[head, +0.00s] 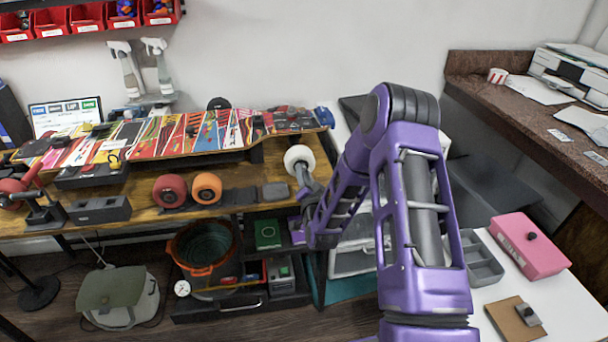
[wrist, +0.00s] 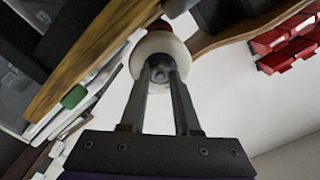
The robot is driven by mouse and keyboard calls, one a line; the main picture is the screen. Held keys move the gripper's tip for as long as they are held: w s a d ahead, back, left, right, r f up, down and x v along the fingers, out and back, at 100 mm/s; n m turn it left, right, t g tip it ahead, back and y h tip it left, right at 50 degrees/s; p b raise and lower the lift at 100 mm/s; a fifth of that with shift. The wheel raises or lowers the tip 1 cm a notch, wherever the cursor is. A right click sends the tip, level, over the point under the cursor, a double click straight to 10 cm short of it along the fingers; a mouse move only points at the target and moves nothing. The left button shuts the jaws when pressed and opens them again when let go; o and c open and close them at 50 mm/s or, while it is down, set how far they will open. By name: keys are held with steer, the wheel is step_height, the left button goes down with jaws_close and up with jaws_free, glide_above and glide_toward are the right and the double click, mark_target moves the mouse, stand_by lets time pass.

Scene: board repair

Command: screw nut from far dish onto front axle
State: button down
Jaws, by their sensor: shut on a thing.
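A white wheel (head: 299,155) sits at the right end of the workbench, by the skateboard deck (head: 200,133). My gripper (head: 302,176) reaches it from the front. In the wrist view my gripper (wrist: 161,74) is shut, its two fingertips on a small grey nut (wrist: 160,73) at the centre of the white wheel (wrist: 163,46). The front axle itself is hidden behind the nut and wheel, so I cannot tell how far the nut is on it. I cannot make out the far dish in either view.
A grey block (head: 275,193) lies close left of my gripper. Red bins (head: 90,18) hang on the wall. A pink box (head: 528,246) stands on the white table at right.

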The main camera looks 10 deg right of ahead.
steer(key=m, duration=0.5)
steer(key=shift+d+f, duration=0.1)
steer(key=c, duration=1.1)
jaws_free()
steer(key=shift+m, duration=0.3)
steer(key=o, duration=0.5)
steer(key=shift+o, duration=0.2)
steer(key=shift+c, duration=0.2)
steer(key=shift+c, duration=0.9)
